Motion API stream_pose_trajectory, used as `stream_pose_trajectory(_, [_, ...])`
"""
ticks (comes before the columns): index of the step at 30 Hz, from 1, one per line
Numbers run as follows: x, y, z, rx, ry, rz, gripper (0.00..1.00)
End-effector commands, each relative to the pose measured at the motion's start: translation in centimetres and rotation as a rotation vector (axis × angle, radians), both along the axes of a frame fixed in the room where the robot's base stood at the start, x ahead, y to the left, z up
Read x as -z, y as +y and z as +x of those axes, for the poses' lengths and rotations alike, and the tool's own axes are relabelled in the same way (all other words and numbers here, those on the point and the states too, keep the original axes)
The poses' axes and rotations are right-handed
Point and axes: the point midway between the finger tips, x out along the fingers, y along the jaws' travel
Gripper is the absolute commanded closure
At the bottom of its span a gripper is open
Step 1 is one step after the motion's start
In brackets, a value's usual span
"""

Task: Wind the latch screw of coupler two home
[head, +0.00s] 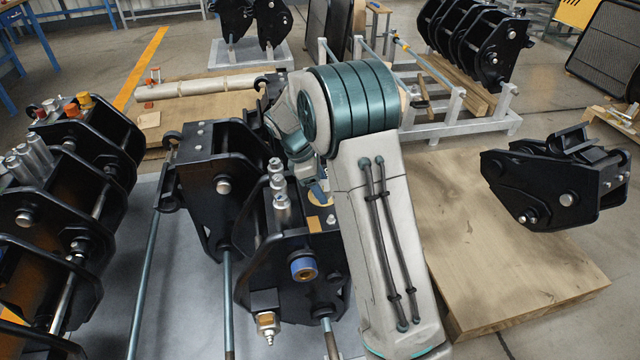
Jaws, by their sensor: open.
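Black couplers stand in a row on a grey surface; no number shows that tells which is coupler two. The middle coupler (290,255) has a round blue-ringed end with a brown centre (303,267) and a brass and steel fitting (267,323) low on its front. I cannot tell which part is the latch screw. My gripper (318,192) shows only in small part at this coupler's top, beside an orange-yellow patch. My own arm hides most of it. It is open, and I cannot tell whether it touches anything.
Steel pins (277,185) stand upright left of my gripper. Another black coupler (212,185) is close behind, with more at the left (60,220). A wooden board (490,270) at the right carries a separate coupler (555,185). A rack (460,120) stands behind.

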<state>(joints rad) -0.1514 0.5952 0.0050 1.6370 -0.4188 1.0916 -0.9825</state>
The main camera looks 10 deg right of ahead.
Motion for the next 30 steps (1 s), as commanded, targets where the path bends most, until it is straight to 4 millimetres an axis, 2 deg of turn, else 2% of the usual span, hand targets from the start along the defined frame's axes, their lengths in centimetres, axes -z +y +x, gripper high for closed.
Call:
stream_pose_trajectory(1, [-0.01, 0.0, 0.0, 0.0, 0.0, 0.0, 0.38])
stream_pose_trajectory(3, [-0.02, 0.01, 0.0, 0.0, 0.0, 0.0, 0.58])
stream_pose_trajectory(6, [-0.03, 0.01, -0.01, 0.0, 0.0, 0.0, 0.8])
stream_pose_trajectory(17, [-0.2, 0.01, 0.03, 0.042, 0.001, -0.001, 0.8])
stream_pose_trajectory(23, [-0.36, 0.0, 0.15, 0.154, 0.001, -0.001, 0.8])
stream_pose_trajectory(30, [-0.42, -0.11, 0.3, 0.365, 0.002, -0.001, 0.8])
